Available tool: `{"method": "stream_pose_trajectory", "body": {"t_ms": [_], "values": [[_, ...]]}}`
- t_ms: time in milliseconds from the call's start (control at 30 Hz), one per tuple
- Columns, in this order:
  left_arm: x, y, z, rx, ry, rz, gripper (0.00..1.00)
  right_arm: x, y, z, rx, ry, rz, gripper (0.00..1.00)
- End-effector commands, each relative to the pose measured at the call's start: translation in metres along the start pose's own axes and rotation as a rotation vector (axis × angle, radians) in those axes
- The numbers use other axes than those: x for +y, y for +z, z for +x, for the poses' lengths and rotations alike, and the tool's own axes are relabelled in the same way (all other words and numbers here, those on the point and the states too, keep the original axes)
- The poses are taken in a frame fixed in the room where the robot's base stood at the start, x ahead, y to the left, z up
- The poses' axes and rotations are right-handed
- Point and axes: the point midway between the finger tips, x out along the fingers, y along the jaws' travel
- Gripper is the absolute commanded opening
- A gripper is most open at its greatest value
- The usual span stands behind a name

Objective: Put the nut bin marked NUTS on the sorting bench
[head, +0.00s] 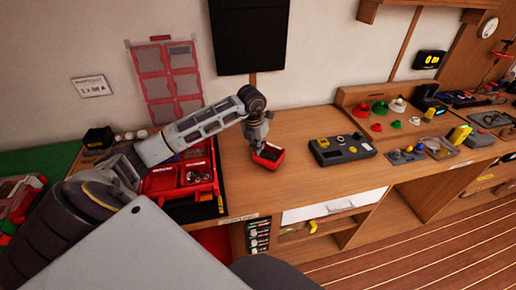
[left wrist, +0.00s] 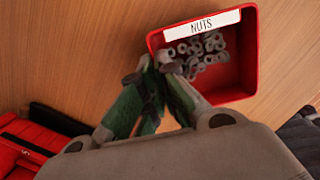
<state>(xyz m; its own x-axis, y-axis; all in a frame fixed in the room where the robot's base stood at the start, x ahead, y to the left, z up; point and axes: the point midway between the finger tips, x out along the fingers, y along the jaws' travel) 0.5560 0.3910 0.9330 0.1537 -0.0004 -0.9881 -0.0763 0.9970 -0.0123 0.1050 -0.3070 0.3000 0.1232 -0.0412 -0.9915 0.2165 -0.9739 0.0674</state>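The nut bin (head: 266,164) is a small red open box on the wooden sorting bench top, or just above it; I cannot tell which. In the left wrist view the bin (left wrist: 247,68) shows a white NUTS label and several grey nuts inside. My left gripper (head: 259,143) points down at the bin's back left side. In the left wrist view its green fingertips (left wrist: 157,66) are close together with the bin's wall between them. They hide part of that wall. My right gripper is not in view.
A red organiser tray (head: 193,178) stands left of the bin, under my left arm. A dark grey device (head: 341,150) with a yellow part is right of it. Coloured knobs (head: 378,108) stand on a raised board further right. Bare bench (head: 310,118) lies behind the bin.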

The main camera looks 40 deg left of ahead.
Motion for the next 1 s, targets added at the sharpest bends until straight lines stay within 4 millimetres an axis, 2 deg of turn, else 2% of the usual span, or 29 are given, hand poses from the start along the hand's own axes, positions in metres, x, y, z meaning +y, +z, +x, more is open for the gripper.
{"method": "stream_pose_trajectory", "body": {"t_ms": [100, 567, 600, 767, 1000], "values": [[0.0, -0.001, 0.006, 0.0, -0.001, 0.0, 0.0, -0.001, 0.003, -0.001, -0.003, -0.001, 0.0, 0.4], [0.0, -0.002, 0.01, -0.001, 0.0, 0.0, 0.0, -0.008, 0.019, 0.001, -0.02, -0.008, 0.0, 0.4], [0.0, -0.002, 0.009, 0.0, 0.0, 0.0, 0.07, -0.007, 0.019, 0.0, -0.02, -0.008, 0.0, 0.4], [0.0, -0.002, 0.009, 0.0, -0.001, 0.0, 0.27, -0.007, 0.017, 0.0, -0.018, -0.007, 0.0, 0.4], [0.0, -0.002, 0.009, -0.001, -0.001, 0.0, 0.27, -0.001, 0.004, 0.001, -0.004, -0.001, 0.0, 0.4]]}}
